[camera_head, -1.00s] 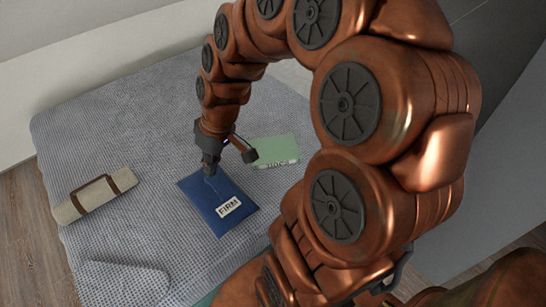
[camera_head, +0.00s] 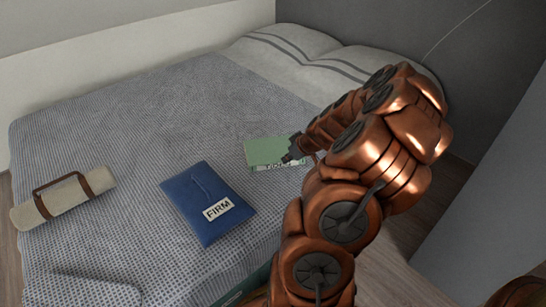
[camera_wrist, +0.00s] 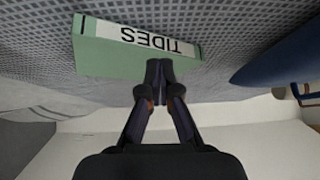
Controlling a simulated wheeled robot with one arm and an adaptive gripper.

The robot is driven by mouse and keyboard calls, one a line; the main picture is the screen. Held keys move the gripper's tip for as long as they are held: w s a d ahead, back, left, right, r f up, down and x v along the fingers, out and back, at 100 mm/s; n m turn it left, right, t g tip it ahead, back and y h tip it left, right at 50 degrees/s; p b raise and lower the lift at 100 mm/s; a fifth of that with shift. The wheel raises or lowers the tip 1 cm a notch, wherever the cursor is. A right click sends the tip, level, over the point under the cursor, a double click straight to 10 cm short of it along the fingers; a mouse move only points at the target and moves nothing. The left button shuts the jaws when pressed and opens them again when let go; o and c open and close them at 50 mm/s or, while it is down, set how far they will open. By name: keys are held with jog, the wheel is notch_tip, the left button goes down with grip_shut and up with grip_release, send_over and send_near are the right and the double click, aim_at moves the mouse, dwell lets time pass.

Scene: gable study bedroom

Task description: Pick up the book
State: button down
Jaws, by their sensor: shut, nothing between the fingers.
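The green book (camera_head: 268,152) lies flat on the bed, with a white label on its spine. In the wrist view the green book (camera_wrist: 105,55) shows its spine with "TIDES" upside down. In the head view my gripper (camera_head: 290,157) is at the right end of the book, partly hidden by my arm.
A blue pouch (camera_head: 195,190) labelled "FIRM" lies left of the green book. A rolled beige mat (camera_head: 75,195) with brown straps lies at the bed's left edge. White striped pillows (camera_head: 290,47) are at the back. Bare grey blanket (camera_head: 110,120) lies between.

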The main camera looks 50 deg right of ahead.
aim_at(270, 150)
jog(key=shift+s+d+f+h+b, duration=0.15)
jog(key=shift+s+d+f, duration=0.2)
jog(key=shift+d+f, duration=0.3)
jog(key=shift+s+d+f+h+b, duration=0.15)
jog(key=shift+s+d+f, duration=0.15)
jog(key=shift+d+f, duration=0.3)
jog(key=shift+d, duration=0.1)
jog(key=w+b, duration=0.1)
jog(key=w, duration=0.3)
jog(key=w+d+b, duration=0.1)
jog(key=w, duration=0.3)
jog(key=w+b, duration=0.1)
jog(key=w, duration=0.3)
jog(key=shift+d+f, duration=0.15)
jog(key=shift+f, duration=0.05)
jog(key=shift+f+b, duration=0.5)
jog(key=shift+b, duration=0.2)
jog(key=shift+s+f, duration=0.1)
